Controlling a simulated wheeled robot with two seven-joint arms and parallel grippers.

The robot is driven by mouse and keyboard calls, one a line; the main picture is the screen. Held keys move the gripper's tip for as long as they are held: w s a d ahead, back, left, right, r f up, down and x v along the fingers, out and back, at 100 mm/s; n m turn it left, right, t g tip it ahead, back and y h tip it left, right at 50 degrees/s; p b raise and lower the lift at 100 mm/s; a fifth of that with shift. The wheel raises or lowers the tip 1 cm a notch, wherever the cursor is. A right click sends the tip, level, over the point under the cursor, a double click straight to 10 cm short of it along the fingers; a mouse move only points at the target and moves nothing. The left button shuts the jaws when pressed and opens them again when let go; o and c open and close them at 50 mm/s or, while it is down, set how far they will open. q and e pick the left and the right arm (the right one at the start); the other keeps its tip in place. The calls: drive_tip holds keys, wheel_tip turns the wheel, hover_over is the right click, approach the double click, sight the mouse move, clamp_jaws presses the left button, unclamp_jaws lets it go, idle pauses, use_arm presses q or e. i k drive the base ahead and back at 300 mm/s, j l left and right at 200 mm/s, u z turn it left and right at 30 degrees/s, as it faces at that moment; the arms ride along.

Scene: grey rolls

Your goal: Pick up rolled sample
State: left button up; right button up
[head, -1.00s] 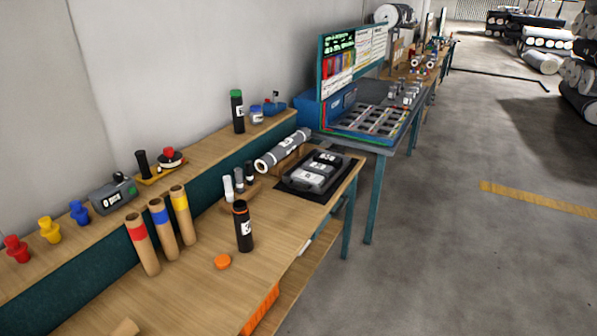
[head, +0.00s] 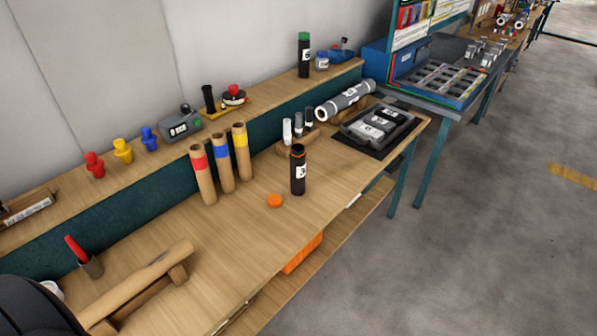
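A grey roll (head: 345,99) with dark end bands and a white label lies at a slant near the back of the wooden workbench. It rests on a low wooden support, mostly hidden beneath it. A tan roll or tube (head: 140,287) lies on another wooden support at the near left of the bench. I cannot tell from the picture which of these is the rolled sample. Neither of my grippers shows in the head view.
Three tan tubes with red, blue and yellow bands (head: 223,163) stand on the bench (head: 215,265). A black canister (head: 298,172) stands beside an orange cap (head: 275,201). A black tray (head: 375,126) lies right of the grey roll.

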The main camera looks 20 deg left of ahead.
sight(308, 109)
drive_tip(key=i+l, duration=0.2)
drive_tip(key=i, duration=0.3)
drive_tip(key=i+l, duration=0.25)
drive_tip(key=i, duration=0.25)
drive_tip(key=i+l+u, duration=0.1)
drive_tip(key=i, duration=0.35)
drive_tip(key=i+l, duration=0.35)
drive_tip(key=i, duration=0.15)
